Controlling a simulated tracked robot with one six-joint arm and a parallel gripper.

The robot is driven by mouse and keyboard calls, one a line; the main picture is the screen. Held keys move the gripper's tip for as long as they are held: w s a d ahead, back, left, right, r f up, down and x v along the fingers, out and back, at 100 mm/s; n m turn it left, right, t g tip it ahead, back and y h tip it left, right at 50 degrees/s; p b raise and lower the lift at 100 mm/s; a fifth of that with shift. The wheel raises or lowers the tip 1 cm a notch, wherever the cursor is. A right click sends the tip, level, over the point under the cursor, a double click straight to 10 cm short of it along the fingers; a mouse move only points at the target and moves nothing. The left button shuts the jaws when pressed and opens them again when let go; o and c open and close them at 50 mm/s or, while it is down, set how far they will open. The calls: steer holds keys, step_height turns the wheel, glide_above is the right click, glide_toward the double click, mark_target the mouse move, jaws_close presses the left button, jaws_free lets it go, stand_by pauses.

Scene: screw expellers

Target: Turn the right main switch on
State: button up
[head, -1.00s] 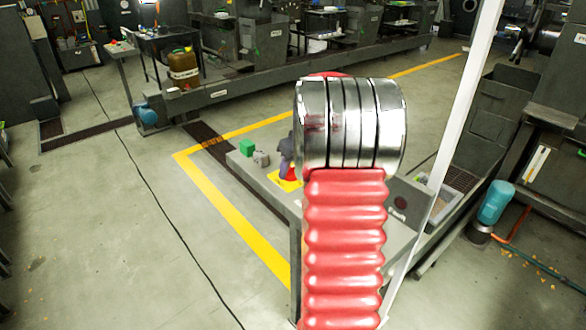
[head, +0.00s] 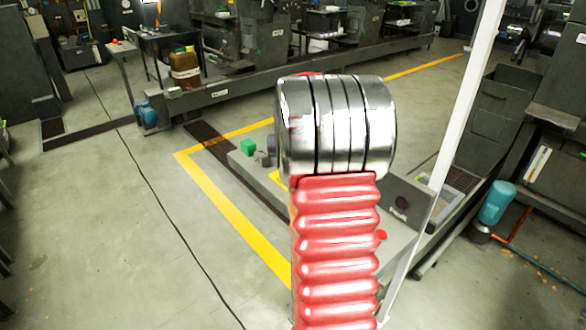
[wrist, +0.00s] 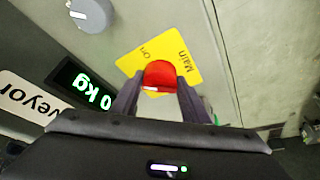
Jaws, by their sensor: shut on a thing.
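In the wrist view, a red switch knob (wrist: 160,74) stands on a yellow plate (wrist: 188,52) marked "Main" and "On", with the lettering upside down. My gripper (wrist: 159,84) has a dark finger on each side of the knob and is shut on it. The fingers hide part of the plate, and I cannot tell which mark the knob points to. In the head view, my arm hides the gripper and the knob; only a sliver of yellow plate (head: 276,175) shows left of the arm.
A white post (head: 462,120) rises at right.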

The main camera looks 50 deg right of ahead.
steer(key=m+g, duration=0.1)
steer(key=m, duration=0.1)
steer(key=m+h, duration=0.1)
steer(key=m, duration=0.2)
steer(key=shift+w+a+g, duration=0.1)
steer(key=shift+w+g, duration=0.1)
steer(key=shift+g, duration=0.2)
steer(key=shift+w+m+g, duration=0.1)
steer(key=shift+m+g, duration=0.9)
steer(key=shift+m, duration=1.5)
steer(key=o, duration=1)
steer(key=shift+o, duration=0.2)
steer(key=v, duration=1.3)
steer(key=shift+a+r, duration=0.2)
steer(key=shift+r, duration=0.1)
